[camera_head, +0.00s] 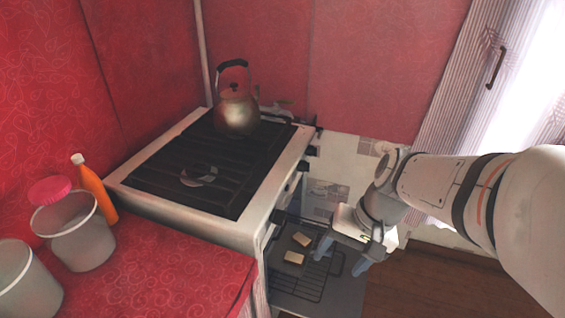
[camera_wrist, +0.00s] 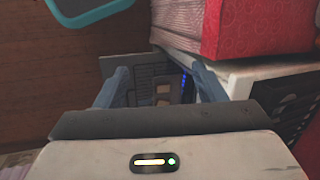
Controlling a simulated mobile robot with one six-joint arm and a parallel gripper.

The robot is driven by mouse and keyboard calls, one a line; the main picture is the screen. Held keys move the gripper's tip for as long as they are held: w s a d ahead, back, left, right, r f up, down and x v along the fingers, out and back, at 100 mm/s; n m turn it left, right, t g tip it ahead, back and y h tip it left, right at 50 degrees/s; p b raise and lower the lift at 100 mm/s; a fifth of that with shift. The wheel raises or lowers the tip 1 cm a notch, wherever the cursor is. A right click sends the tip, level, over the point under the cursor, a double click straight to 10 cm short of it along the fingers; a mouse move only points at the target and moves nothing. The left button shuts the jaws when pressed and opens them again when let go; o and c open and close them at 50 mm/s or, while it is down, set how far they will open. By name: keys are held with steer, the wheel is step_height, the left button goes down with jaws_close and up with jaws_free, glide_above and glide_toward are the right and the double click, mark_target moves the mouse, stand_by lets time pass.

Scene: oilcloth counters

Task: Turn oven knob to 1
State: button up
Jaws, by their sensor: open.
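The white stove (camera_head: 235,232) stands in the middle of the head view. Dark knobs (camera_head: 303,166) line its front edge, seen from above and the side; their marks cannot be read. My gripper (camera_head: 342,257) is open and empty, in front of the stove and apart from the knobs, pointing down near the open oven. In the wrist view, my gripper's two blue-grey fingers (camera_wrist: 160,72) are spread apart. Which knob is the oven's cannot be told.
The oven door is down, with a dark rack (camera_head: 315,284) and two bread-like pieces (camera_head: 293,257) there. A metal kettle (camera_head: 238,115) stands on the hob. A red counter (camera_head: 165,272) at left holds buckets (camera_head: 82,243) and an orange bottle (camera_head: 96,192). Wooden floor (camera_head: 430,287) is free at right.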

steer(key=w+a+f+m+g+y+b, duration=0.1)
steer(key=w+a+f+m+y+b, duration=0.3)
steer(key=f, duration=0.3)
steer(key=m+t+y+b, duration=0.7)
steer(key=m+y+b, duration=0.2)
steer(key=b, duration=0.1)
glide_toward(281, 216)
steer(key=a, duration=0.3)
steer(key=x, duration=0.3)
steer(key=w+x, duration=0.1)
steer(key=x, duration=0.3)
steer(key=shift+d+f+b, duration=0.15)
steer(key=shift+f+b, duration=0.05)
steer(key=shift+b, duration=0.2)
